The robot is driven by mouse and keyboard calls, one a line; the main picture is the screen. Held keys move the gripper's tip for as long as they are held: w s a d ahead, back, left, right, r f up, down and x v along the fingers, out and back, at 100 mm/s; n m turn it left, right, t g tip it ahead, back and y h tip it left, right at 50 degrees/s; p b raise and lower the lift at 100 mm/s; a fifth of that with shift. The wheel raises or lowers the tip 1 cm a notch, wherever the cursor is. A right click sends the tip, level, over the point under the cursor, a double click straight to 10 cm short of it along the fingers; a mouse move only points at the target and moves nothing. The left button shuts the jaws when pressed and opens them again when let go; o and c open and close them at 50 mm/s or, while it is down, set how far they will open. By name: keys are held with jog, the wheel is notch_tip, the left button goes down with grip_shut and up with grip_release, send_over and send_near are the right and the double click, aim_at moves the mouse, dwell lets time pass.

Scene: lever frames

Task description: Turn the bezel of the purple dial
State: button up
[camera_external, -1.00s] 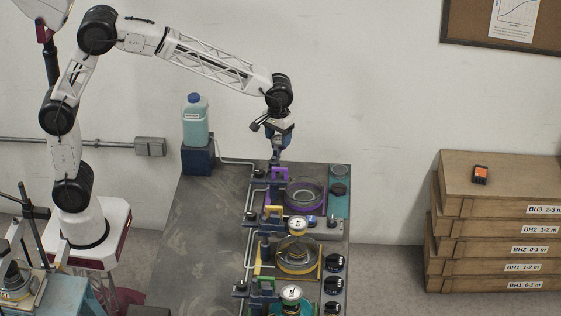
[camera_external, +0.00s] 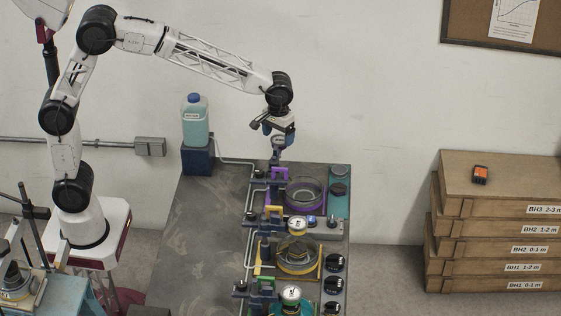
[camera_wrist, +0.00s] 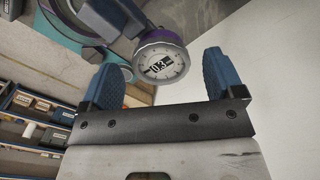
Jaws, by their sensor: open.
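The purple dial (camera_wrist: 160,62) shows in the wrist view as a round white face with dark digits and a grey bezel, with purple parts behind it. Its face is partly tilted to the camera. In the external view the dial (camera_external: 279,142) is small, at the far end of the bench above the purple bracket (camera_external: 279,173). My gripper (camera_wrist: 161,60) is open, one blue finger on each side of the dial. The left finger is near or against the bezel and the right finger appears apart from it; contact is hard to tell. My gripper (camera_external: 278,150) points down there.
A purple-rimmed round dish (camera_external: 305,194) stands beside the bracket. Nearer stations carry a yellow-bracket dial (camera_external: 297,226) and a green-bracket dial (camera_external: 291,294). A blue-capped bottle (camera_external: 194,121) stands at the back left. The bench's left side (camera_external: 195,230) is bare.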

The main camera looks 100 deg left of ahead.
aim_at(276, 140)
jog(key=shift+r, duration=3.55)
jog(key=shift+s, duration=0.15)
jog(key=shift+s+d+r, duration=0.15)
jog(key=shift+s+d, duration=0.05)
jog(key=shift+s, duration=0.05)
jog(key=s+d+r+m+t, duration=0.1)
jog(key=s+d+m, duration=0.25)
jog(key=s, duration=0.75)
jog(key=s+d+r+m, duration=0.2)
jog(key=s+d, duration=0.3)
jog(key=s, duration=0.6)
jog(key=s+d+f+m, duration=0.2)
jog(key=s+f+m, duration=0.1)
jog(key=s, duration=0.8)
jog(key=s+d+f+m+t, duration=0.1)
jog(key=s+d+f+m, duration=0.1)
jog(key=s, duration=0.9)
jog(key=shift+s+f+m+t, duration=0.15)
jog(key=shift+f+m+t, duration=0.25)
jog(key=shift+f, duration=0.75)
